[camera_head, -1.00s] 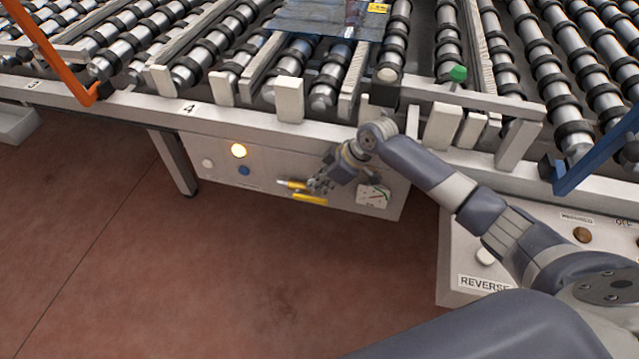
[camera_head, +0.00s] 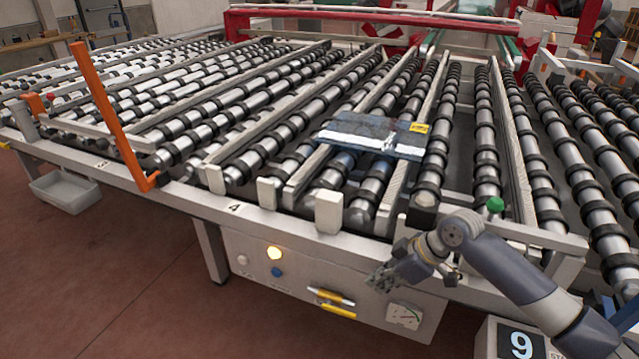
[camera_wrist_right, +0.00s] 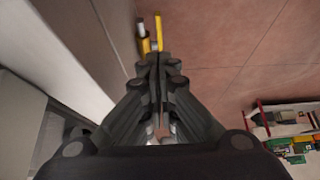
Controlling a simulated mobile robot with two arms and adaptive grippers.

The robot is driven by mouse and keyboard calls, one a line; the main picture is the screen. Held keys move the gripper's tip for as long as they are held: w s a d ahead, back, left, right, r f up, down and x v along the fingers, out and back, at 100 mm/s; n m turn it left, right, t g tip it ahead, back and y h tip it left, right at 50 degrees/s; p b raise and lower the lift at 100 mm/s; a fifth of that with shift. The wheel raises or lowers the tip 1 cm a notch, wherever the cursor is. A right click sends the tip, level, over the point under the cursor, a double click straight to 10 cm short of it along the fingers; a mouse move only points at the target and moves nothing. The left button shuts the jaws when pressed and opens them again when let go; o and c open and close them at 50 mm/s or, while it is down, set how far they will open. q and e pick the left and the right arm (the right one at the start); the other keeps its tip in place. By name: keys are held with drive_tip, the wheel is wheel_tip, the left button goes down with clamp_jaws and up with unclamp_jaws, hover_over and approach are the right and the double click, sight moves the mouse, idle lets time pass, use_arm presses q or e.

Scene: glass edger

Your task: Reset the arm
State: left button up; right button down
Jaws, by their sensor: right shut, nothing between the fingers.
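My right gripper (camera_head: 380,279) is in front of the roller table's front edge, just above and to the right of the yellow handles (camera_head: 334,302) on the control panel (camera_head: 262,288). It is apart from the handles in the head view. In the right wrist view the fingers of my right gripper (camera_wrist_right: 157,58) are shut together with nothing between them, and a yellow handle (camera_wrist_right: 158,32) shows beyond the fingertips. My right arm comes in from the lower right. My left gripper is not in view.
The roller table (camera_head: 110,172) fills the middle, with a glass sheet (camera_head: 372,137) lying on the rollers. The red floor (camera_head: 95,270) is clear at lower left.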

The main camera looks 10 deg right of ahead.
drive_tip(key=s+a+f+m+h, duration=0.1)
drive_tip(key=s+a+f, duration=0.3)
drive_tip(key=s, duration=0.2)
drive_tip(key=s+a+f+m, duration=0.1)
drive_tip(key=s+a+f, duration=0.35)
drive_tip(key=s, duration=0.25)
drive_tip(key=s+d+m+h, duration=0.45)
drive_tip(key=s+m, duration=0.25)
drive_tip(key=s, duration=0.7)
wheel_tip(320, 180, down, 26)
drive_tip(key=s+d+g, duration=0.1)
drive_tip(key=s, duration=0.1)
drive_tip(key=s+d+f+g, duration=0.1)
drive_tip(key=s+d+f, duration=0.2)
drive_tip(key=s+f, duration=1.3)
drive_tip(key=shift+s+f+g, duration=0.25)
drive_tip(key=shift+s+g, duration=0.05)
drive_tip(key=shift+s, duration=0.3)
